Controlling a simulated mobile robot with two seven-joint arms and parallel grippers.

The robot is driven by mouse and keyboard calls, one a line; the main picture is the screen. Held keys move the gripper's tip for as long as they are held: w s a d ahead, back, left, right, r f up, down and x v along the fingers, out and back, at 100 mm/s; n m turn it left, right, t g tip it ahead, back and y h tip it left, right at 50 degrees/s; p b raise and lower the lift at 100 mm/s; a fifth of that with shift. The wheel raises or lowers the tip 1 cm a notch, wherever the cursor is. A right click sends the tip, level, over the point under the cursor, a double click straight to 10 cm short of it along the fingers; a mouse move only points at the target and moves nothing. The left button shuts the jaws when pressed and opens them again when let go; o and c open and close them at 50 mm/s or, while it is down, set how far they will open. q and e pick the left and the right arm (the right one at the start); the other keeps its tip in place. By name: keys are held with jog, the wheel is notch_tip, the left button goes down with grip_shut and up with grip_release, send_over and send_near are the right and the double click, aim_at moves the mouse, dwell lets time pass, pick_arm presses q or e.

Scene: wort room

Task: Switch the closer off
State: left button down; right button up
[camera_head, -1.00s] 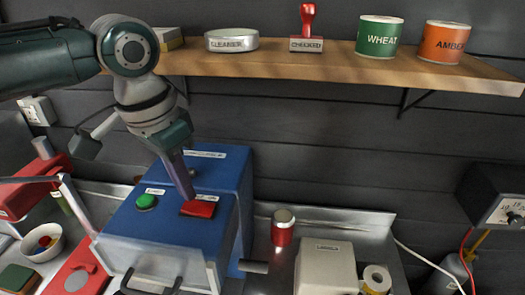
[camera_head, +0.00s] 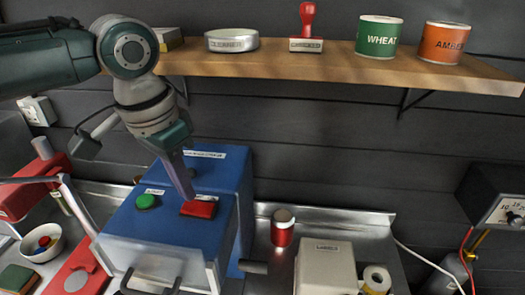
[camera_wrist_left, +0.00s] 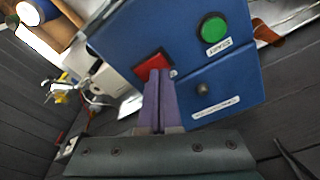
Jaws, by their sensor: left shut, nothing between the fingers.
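The closer is a blue box-shaped machine (camera_head: 222,175) on the metal bench, with a clear front guard (camera_head: 150,262) and a dark handle. On its top are a round green button (camera_head: 146,201) and a red rectangular switch (camera_head: 200,208); both also show in the left wrist view, the green button (camera_wrist_left: 213,28) and the red switch (camera_wrist_left: 152,64). My left gripper (camera_head: 190,198) is shut and empty, pointing down with its fingertips at the red switch. In the left wrist view its purple fingers (camera_wrist_left: 158,75) overlap the switch's edge; I cannot tell if they press it. My right gripper is not in view.
A wooden shelf (camera_head: 330,68) above holds tins and a red stamp (camera_head: 306,25). Right of the machine stand a red can (camera_head: 283,228), a cream box (camera_head: 327,268) and a tape roll (camera_head: 376,279). Red equipment (camera_head: 75,275) and a bowl (camera_head: 42,243) are at left.

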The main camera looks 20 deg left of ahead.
aim_at(189, 206)
pick_arm(q)
jog(key=shift+f+b, duration=0.55)
jog(key=shift+f, duration=0.35)
dwell(0.3)
notch_tip(189, 206, up, 7)
jog(key=p, duration=0.8)
jog(key=shift+r, duration=0.1)
